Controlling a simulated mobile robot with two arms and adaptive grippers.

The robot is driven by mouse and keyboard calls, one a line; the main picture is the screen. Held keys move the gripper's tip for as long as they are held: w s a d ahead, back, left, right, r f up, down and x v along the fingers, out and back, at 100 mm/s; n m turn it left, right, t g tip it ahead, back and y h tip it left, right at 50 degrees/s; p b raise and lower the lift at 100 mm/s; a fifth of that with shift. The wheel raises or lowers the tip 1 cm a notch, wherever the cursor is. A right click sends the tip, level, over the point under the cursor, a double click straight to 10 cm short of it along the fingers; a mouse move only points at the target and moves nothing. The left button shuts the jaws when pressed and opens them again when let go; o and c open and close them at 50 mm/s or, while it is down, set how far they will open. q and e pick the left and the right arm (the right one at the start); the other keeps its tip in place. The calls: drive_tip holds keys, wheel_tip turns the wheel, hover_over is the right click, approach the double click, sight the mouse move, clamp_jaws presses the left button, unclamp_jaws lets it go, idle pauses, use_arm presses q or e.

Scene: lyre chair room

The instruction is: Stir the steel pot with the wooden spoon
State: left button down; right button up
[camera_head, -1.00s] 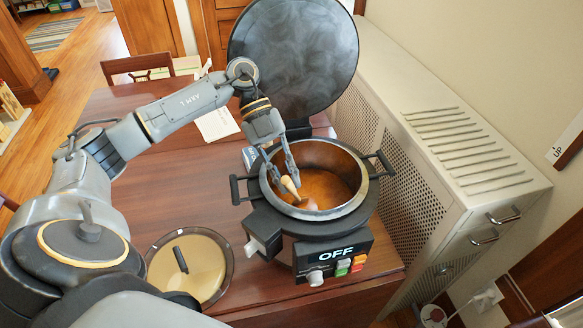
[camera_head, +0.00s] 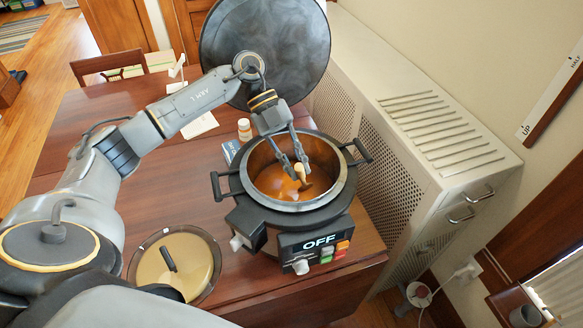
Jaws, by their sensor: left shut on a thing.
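The steel pot (camera_head: 338,198) sits on a dark cooker base at the right end of the wooden table, open at the top, with brownish-orange contents inside. My left gripper (camera_head: 294,170) reaches down into the pot's opening from the upper left. It is shut on the wooden spoon (camera_head: 300,174), whose pale handle end shows between the fingertips. The spoon's lower part is darker and dips into the contents near the middle of the pot. My right gripper is not in view.
A round lid (camera_head: 205,262) with a dark handle lies on the table (camera_head: 95,190) left of the cooker. A big dark disc (camera_head: 270,50) stands behind the pot. A small bottle (camera_head: 244,129) is near the pot's left rear. A radiator cover (camera_head: 430,130) stands at right.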

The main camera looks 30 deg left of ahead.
use_arm(q)
drive_tip(key=shift+s+a+p, duration=0.85)
drive_tip(key=shift+s+a, duration=1.35)
drive_tip(key=shift+s, duration=0.25)
drive_tip(key=s+d+r+p, duration=0.2)
drive_tip(key=r+p, duration=0.5)
drive_tip(key=s+d+r+p, duration=0.2)
drive_tip(key=s+r+p, duration=0.1)
drive_tip(key=r+p, duration=0.4)
drive_tip(key=shift+s+d+r+p, duration=0.3)
drive_tip(key=shift+d+r, duration=0.1)
drive_tip(key=shift+r, duration=0.3)
drive_tip(key=shift+w+r, duration=0.1)
drive_tip(key=shift+r, duration=0.05)
drive_tip(key=shift+r, duration=2.35)
